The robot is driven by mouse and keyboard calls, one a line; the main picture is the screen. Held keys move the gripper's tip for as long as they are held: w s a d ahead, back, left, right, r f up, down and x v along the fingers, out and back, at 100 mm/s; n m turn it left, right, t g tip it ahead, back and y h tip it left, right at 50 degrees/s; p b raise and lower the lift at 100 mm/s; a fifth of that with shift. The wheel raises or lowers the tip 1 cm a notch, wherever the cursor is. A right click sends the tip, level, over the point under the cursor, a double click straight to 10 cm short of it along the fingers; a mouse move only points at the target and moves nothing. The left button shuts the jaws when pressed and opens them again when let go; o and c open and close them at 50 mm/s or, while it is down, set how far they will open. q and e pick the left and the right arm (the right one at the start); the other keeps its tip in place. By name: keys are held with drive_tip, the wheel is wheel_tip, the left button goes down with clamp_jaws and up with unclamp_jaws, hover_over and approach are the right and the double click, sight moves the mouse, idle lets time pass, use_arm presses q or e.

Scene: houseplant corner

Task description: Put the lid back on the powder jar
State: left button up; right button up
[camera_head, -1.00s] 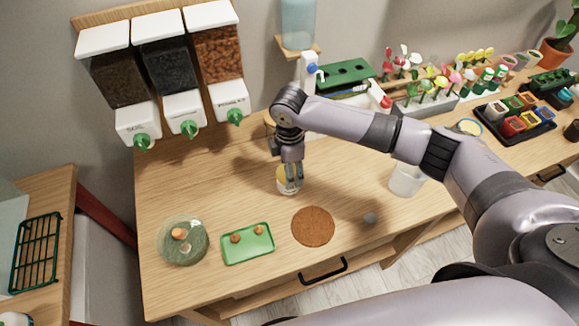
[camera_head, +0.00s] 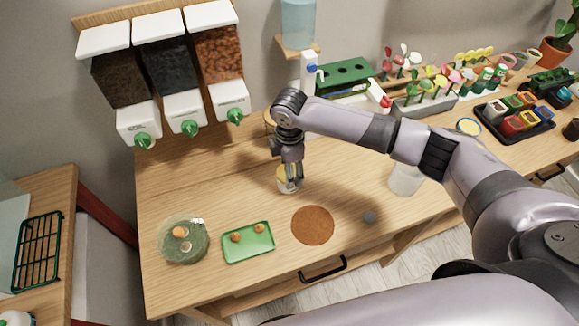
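A small pale jar with a yellowish top (camera_head: 284,184) stands on the wooden table, left of the picture's middle; I take it to be the powder jar. My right gripper (camera_head: 293,184) comes in from the right and points down, its fingers at the jar's top. The fingers hide part of the top, so I cannot tell whether a lid is on it or between them. The fingers look close together, but their grip is unclear. My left gripper is not in view.
A cork mat (camera_head: 313,225), a green tray (camera_head: 249,257) with small brown pieces and a round glass dish (camera_head: 168,252) lie in front. Dispensers (camera_head: 169,70) hang behind.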

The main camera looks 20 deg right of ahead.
drive_tip(key=shift+p, duration=0.4)
idle(0.3)
drive_tip(key=o, duration=1)
drive_tip(key=shift+c, duration=0.2)
drive_tip(key=o, duration=0.5)
